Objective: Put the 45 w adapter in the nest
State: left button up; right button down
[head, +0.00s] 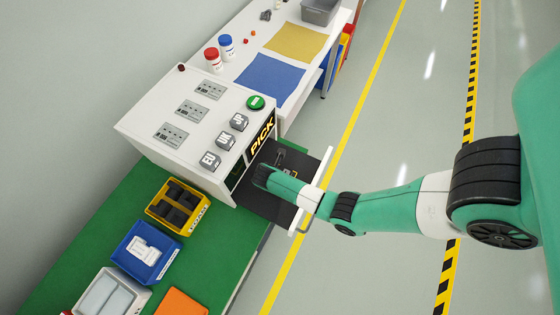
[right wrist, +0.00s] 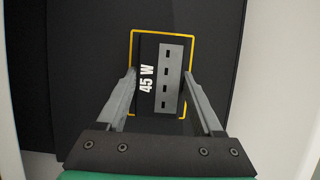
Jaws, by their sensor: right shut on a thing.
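The 45 W adapter (right wrist: 147,100) is a dark block with white "45 W" lettering and a grey slotted strip on its top. In the right wrist view it lies between the two grey fingers of my right gripper (right wrist: 162,80), which is shut on it. A yellow outline (right wrist: 134,45) on the dark surface surrounds the adapter in this view. I cannot tell whether the adapter touches that surface. In the head view my right arm reaches into the black-floored tray (head: 258,203) under the "PICK" sign; its gripper is mostly hidden. My left gripper is not in view.
The white cabinet (head: 150,122) with EU, UK and JP blocks stands beside the tray. A yellow bin (head: 157,213) and a blue bin (head: 124,254) sit on the green bench (head: 85,237). Blue (head: 268,80) and yellow (head: 297,42) mats lie beyond the cabinet.

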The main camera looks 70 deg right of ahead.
jog(key=shift+f, duration=0.1)
jog(key=shift+c, duration=0.2)
grip_release()
jog(key=shift+r, duration=0.25)
jog(key=p+v, duration=0.4)
jog(key=v, duration=0.7)
jog(key=shift+a+r, duration=0.2)
jog(key=shift+r, duration=0.1)
